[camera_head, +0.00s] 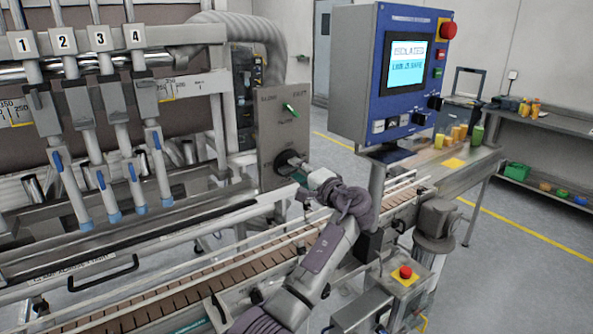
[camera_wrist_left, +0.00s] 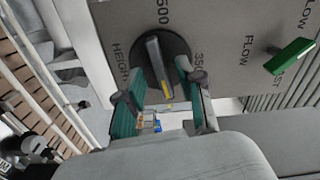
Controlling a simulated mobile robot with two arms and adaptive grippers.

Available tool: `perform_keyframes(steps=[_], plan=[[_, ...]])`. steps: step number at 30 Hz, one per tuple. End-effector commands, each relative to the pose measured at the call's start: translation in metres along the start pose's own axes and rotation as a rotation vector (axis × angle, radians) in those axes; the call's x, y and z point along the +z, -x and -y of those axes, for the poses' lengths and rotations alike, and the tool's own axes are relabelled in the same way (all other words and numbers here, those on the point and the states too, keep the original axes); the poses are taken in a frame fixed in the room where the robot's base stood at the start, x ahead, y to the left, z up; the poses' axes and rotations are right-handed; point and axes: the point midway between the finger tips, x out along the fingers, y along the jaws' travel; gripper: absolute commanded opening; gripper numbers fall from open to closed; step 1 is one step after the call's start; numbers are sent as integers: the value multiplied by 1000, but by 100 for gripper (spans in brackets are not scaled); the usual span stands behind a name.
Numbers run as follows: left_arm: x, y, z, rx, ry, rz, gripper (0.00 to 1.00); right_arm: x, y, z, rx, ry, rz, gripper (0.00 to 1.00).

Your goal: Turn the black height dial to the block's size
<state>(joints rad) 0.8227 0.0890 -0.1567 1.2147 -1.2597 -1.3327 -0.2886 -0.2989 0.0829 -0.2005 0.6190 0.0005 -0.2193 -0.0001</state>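The black height dial (camera_head: 284,159) is on the grey panel (camera_head: 271,125) beside the conveyor. In the left wrist view the dial (camera_wrist_left: 155,52) shows a raised bar handle with a yellow mark at its lower end. "500" is printed above it, "350" at its right and "HEIGHT" at its left. My left gripper (camera_wrist_left: 163,82) is open, its green-sided fingers on either side of the bar's lower part; whether they touch it I cannot tell. The gripper (camera_head: 303,168) partly hides the dial in the head view. A yellow-outlined block label (camera_head: 166,91) is too small to read surely.
A green flow handle (camera_head: 289,107) sits above the dial and shows close by in the wrist view (camera_wrist_left: 289,56). The conveyor (camera_head: 190,285) runs below the panel. A blue control box (camera_head: 408,70) stands at right, a red stop button (camera_head: 405,272) lower.

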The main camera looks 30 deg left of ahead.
Motion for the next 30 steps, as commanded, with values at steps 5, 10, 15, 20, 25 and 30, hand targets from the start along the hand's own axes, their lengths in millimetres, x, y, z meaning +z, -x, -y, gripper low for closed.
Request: perform_keyframes(steps=[5, 10, 15, 20, 25, 30], plan=[[-1, 37, -1, 3, 2, -5, 38, 0, 0, 1, -2, -1, 0, 40], [-1, 73, -1, 3, 2, -4, 38, 0, 0, 2, -2, -1, 0, 40], [-1, 98, -1, 3, 0, -3, 38, 0, 0, 2, -2, -1, 0, 40], [0, 108, 0, 1, 0, -1, 38, 0, 0, 2, -3, -1, 0, 40], [0, 110, 0, 1, 0, -1, 38, 0, 0, 2, -3, -1, 0, 40], [0, 110, -1, 0, 0, -1, 38, 0, 0, 2, -3, -1, 0, 40]])
